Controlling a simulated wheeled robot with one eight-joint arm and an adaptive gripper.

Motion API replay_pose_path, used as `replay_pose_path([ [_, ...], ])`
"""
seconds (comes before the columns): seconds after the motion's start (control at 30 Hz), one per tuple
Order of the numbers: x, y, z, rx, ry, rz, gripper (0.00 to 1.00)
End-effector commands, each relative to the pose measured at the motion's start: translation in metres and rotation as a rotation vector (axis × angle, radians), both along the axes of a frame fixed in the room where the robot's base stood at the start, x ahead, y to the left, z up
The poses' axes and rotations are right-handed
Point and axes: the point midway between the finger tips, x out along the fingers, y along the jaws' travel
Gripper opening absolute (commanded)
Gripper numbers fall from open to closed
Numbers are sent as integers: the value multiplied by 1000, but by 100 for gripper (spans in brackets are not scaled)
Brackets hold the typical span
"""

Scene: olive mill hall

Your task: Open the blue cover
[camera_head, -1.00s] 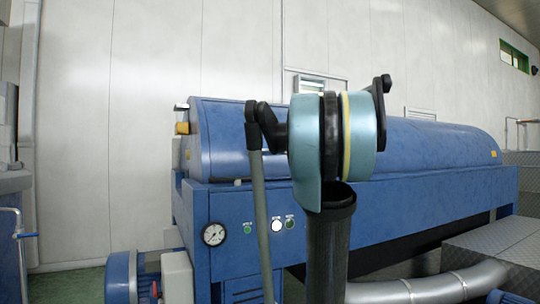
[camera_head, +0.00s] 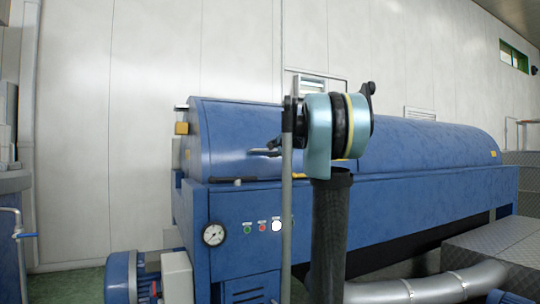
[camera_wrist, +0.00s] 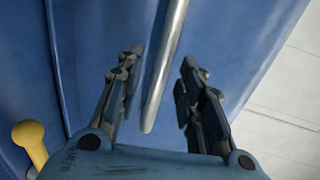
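The blue cover (camera_head: 430,142) is a long rounded lid on top of the blue machine, and it lies down on the machine body. It also fills much of the wrist view (camera_wrist: 95,35). A slim grey metal bar (camera_wrist: 165,65) shows against the blue in the wrist view. My gripper (camera_wrist: 162,57) is open, with one finger on each side of the bar. A gap shows between the bar and each finger. In the head view, my arm hides part of the cover's front and most of my gripper.
A yellow knob (camera_wrist: 30,140) shows at lower left in the wrist view. The machine front (camera_head: 235,260) has a round gauge (camera_head: 214,235) and several buttons. A motor (camera_head: 120,277) stands at lower left. A metal platform (camera_head: 490,250) and silver pipe (camera_head: 420,289) are at lower right.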

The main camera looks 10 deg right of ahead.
Motion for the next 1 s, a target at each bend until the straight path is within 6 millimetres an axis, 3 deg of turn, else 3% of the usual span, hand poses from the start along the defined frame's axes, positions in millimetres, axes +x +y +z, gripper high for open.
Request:
replay_pose_path([
  [0.3, 27, 9, -6, -1, 0, 0, 35],
  [0.63, 30, 10, -7, -1, 0, 0, 35],
  [0.67, 30, 10, -7, -1, 0, 0, 32],
  [0.8, 30, 10, -7, -1, 0, 0, 1],
  [1.0, 29, 9, -7, -1, 1, 0, 0],
])
